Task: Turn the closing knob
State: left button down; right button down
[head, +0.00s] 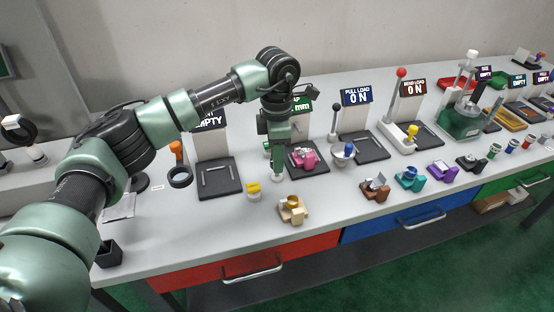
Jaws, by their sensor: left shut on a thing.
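My left gripper (277,165) points straight down at the left edge of a dark station plate and is shut. A small pale knob (277,176) shows at its fingertips, mostly hidden by them; it looks like the closing knob. A pink fixture (304,158) sits on the dark plate (314,172), just right of the gripper. A green display (302,105) stands behind that plate, partly covered by my arm, with only "mm" readable. My right gripper is not in view.
Left of the gripper is another dark plate (218,180) with a display reading EMPTY. A yellow piece (253,190) and a tan fixture (291,209) stand in front.

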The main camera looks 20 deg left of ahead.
pick_arm(q)
jog(key=shift+w+r, duration=0.1)
jog(key=shift+r, duration=0.05)
dwell(0.3)
jog(key=c, duration=1)
grip_release()
notch_tip(320, 180, up, 8)
jog(key=shift+f+b, duration=0.15)
jog(key=shift+b, duration=0.6)
